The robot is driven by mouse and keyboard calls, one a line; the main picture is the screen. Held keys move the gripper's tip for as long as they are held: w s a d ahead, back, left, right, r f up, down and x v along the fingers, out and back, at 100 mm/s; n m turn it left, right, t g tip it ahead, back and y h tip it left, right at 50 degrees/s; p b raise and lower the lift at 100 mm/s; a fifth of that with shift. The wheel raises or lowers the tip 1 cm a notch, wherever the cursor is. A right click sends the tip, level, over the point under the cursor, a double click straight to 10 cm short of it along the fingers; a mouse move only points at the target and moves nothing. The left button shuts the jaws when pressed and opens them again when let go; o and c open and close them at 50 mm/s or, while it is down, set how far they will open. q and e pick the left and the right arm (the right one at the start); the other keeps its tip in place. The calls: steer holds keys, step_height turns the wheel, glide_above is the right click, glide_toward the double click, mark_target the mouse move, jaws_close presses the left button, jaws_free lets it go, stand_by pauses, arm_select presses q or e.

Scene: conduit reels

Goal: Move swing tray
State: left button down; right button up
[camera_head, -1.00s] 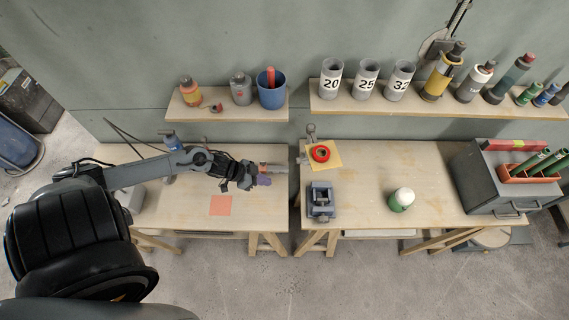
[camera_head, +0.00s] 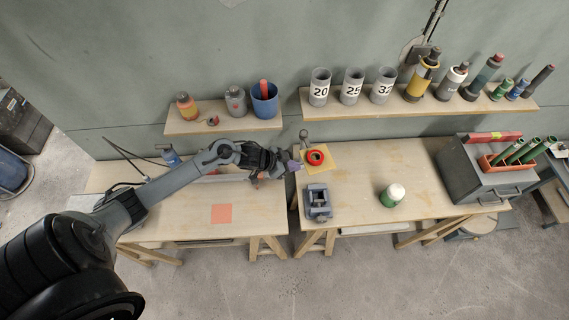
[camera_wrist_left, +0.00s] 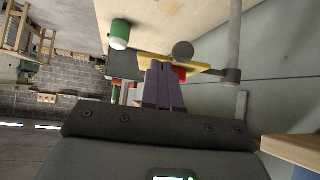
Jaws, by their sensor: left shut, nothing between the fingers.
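The swing tray (camera_head: 326,165) is a yellow square plate with a red ring (camera_head: 315,157) on it, at the left back of the right bench. A grey post with a round knob (camera_head: 304,134) stands by it. My left gripper (camera_head: 295,165) has purple fingers and is beside the tray's left edge, shut and empty. In the left wrist view the shut fingers (camera_wrist_left: 163,84) overlap the yellow tray (camera_wrist_left: 200,66) in the picture, with a grey ball (camera_wrist_left: 183,50) close by; I cannot tell whether they touch. My right gripper is out of view.
A grey vise (camera_head: 317,202) and a green-and-white bottle (camera_head: 392,195) stand on the right bench (camera_head: 355,180). A grey cabinet (camera_head: 480,180) is at its right end. Shelves with numbered cups (camera_head: 353,88) hang behind. A narrow gap separates the benches.

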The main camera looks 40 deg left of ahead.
mark_target(308, 168)
arm_select(q)
steer(key=shift+x, duration=1.3)
steer(key=shift+w+d+r+n+p, duration=0.1)
steer(key=shift+w+d+n+p, duration=0.2)
steer(key=shift+w+d+p, duration=0.15)
steer(key=shift+w+d+y, duration=0.2)
steer(key=shift+w+y, duration=0.1)
steer(key=shift+a, duration=0.1)
